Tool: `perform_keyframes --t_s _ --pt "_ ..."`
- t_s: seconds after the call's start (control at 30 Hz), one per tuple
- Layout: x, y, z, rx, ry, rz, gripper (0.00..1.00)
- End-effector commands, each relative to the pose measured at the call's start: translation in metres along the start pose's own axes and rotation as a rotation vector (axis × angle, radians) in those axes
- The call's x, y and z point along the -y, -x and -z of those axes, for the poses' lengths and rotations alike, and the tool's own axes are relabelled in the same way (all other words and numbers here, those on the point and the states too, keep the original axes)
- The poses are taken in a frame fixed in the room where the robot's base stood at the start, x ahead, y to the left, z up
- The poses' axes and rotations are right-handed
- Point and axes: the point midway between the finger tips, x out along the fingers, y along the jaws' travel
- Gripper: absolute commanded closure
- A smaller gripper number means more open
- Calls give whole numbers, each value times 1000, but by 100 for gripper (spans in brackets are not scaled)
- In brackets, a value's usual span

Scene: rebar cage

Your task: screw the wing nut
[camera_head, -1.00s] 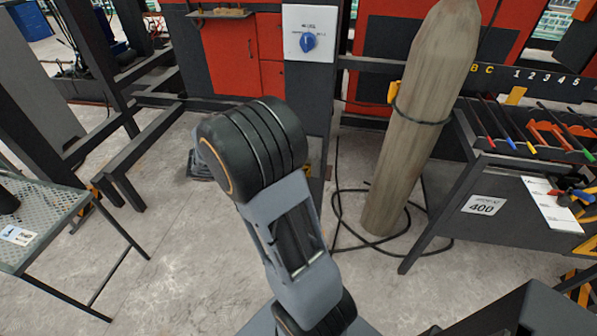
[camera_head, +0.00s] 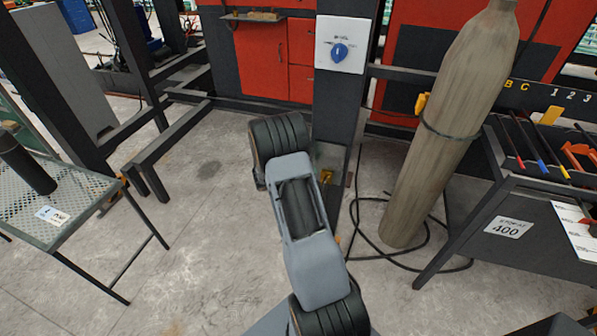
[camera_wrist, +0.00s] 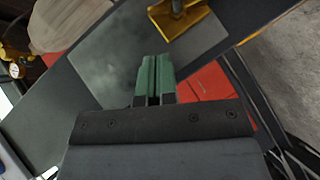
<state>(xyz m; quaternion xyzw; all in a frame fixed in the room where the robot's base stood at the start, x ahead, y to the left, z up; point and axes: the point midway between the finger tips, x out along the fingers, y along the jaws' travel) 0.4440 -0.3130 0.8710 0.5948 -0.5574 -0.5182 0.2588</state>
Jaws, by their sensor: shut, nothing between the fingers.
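My gripper (camera_wrist: 155,78) shows in the wrist view as two green fingers, shut together and empty. In the head view my arm hides it. A yellow bracket (camera_wrist: 183,18) with a metal post stands on a dark grey plate beyond the fingertips, apart from them and cut by the top edge. In the head view a small yellow piece (camera_head: 326,177), perhaps the same bracket, shows low on the dark column beside my arm. I cannot make out a wing nut in either view.
A tall gas cylinder (camera_head: 440,135) stands right of the column, with a black cable looped on the floor. A tool bench (camera_head: 520,190) is at the right, a mesh table (camera_head: 75,215) at the left. A white panel (camera_head: 327,61) bears a blue knob (camera_head: 340,52). Floor left of my arm is clear.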

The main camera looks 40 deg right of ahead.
Motion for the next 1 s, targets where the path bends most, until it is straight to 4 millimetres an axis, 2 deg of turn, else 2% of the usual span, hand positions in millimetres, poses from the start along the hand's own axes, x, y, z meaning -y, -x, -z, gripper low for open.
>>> perform_keyframes --t_s 0.1,0.33,0.83,1.0 --pt "-2 -15 -8 3 3 0 100" --pt "-1 -30 -24 2 2 0 100" --pt "1 -31 -29 -1 1 1 100" --pt "1 -41 -27 13 -16 6 100"
